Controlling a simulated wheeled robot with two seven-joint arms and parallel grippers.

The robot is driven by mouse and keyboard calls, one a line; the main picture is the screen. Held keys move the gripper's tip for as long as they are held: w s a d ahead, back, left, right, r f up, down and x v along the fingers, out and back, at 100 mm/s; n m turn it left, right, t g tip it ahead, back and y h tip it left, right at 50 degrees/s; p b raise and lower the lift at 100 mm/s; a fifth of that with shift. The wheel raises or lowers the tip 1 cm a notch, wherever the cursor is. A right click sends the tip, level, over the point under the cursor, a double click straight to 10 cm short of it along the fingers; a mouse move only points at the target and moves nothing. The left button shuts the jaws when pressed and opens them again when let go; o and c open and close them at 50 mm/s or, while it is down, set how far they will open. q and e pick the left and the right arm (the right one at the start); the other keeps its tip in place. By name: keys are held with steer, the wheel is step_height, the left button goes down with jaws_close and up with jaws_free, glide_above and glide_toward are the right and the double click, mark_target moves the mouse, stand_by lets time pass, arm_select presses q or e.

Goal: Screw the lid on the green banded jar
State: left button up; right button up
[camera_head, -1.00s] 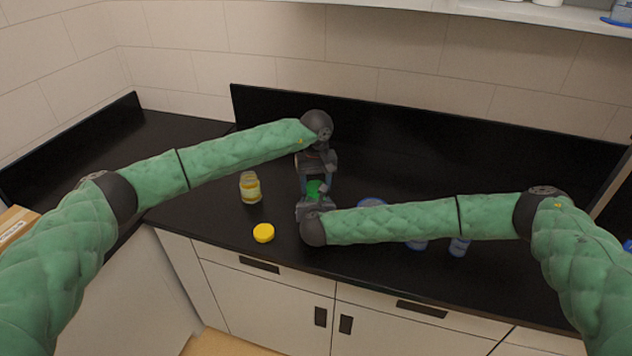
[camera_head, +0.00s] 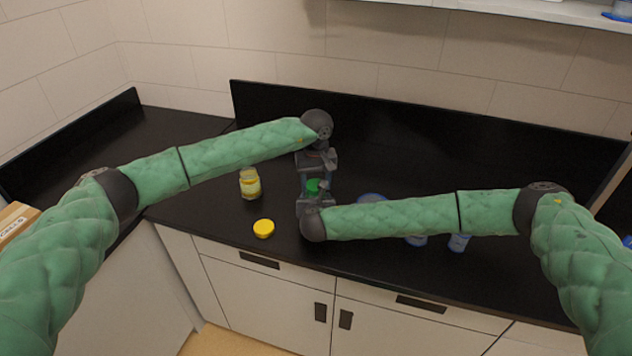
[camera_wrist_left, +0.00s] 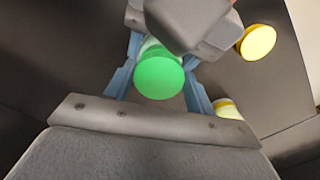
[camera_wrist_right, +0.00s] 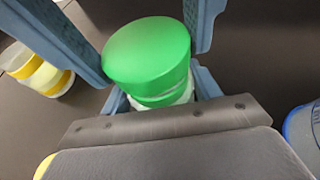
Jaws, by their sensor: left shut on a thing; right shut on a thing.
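The green lid (camera_head: 313,186) is between my two grippers above the counter. In the right wrist view the lid (camera_wrist_right: 147,52) sits over the green banded jar (camera_wrist_right: 165,100), whose white body shows below it. The lid looks roughly level; a seam shows under its rim, and I cannot tell how tight it is. My left gripper (camera_wrist_left: 160,78) is shut on the lid from its two sides. My right gripper (camera_wrist_right: 160,92) comes from the opposite side, lower down, and is shut on the jar body. In the head view the right wrist hides most of the jar.
An open-looking yellow banded jar (camera_head: 250,184) stands left of the grippers. A yellow lid (camera_head: 264,228) lies near the front edge. Blue items (camera_head: 459,244) stand partly hidden behind my right arm. The black counter (camera_head: 200,222) is clear at the left, with a backsplash behind.

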arm_select(q)
steer(key=shift+f, duration=0.3)
arm_select(e)
jaws_close()
arm_select(q)
steer(key=m, duration=0.4)
steer(key=shift+a+m, duration=0.1)
steer(key=shift+m, duration=0.3)
steer(key=m, duration=0.4)
steer(key=shift+w+a+m, duration=0.1)
steer(key=shift+a+m, duration=0.05)
steer(key=shift+m, duration=0.25)
steer(key=o, duration=0.9)
steer(key=shift+o, duration=0.2)
